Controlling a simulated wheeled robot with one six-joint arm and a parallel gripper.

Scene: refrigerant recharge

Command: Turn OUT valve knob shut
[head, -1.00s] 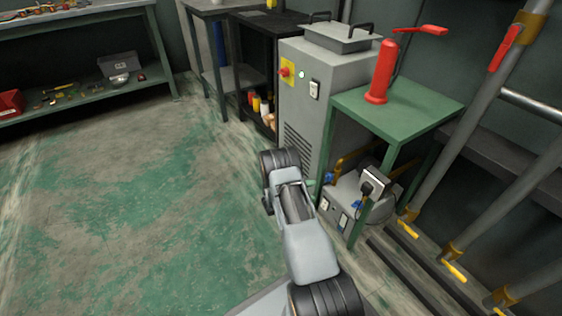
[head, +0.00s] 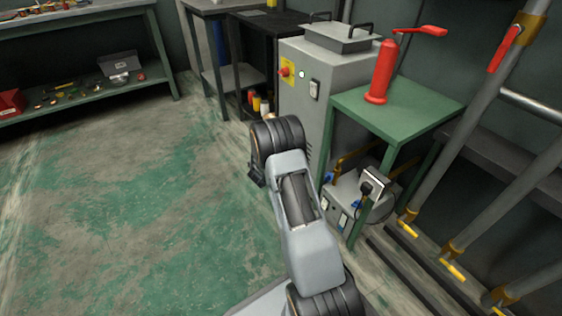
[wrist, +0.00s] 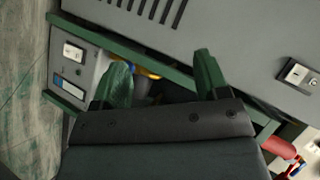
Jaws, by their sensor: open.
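A grey machine (head: 345,200) sits on the floor under a green table, with a blue knob (head: 329,179) on its left side and another small blue part near its front. I cannot tell which is the OUT valve knob. In the wrist view the machine's panel (wrist: 88,68), with white and blue labels, is at the left. My gripper (wrist: 161,72) is open, its two green fingers apart with nothing visible between them. A yellow fitting (wrist: 148,73) shows beyond the left finger. No blue knob is clear in the wrist view. In the head view my arm hides the gripper.
A tall grey cabinet (head: 330,80) stands left of the green table (head: 400,110), which holds a red cylinder (head: 381,75). Its vented wall (wrist: 220,35) fills the top of the wrist view. Pipes (head: 465,120) rise at the right. The floor at left is clear.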

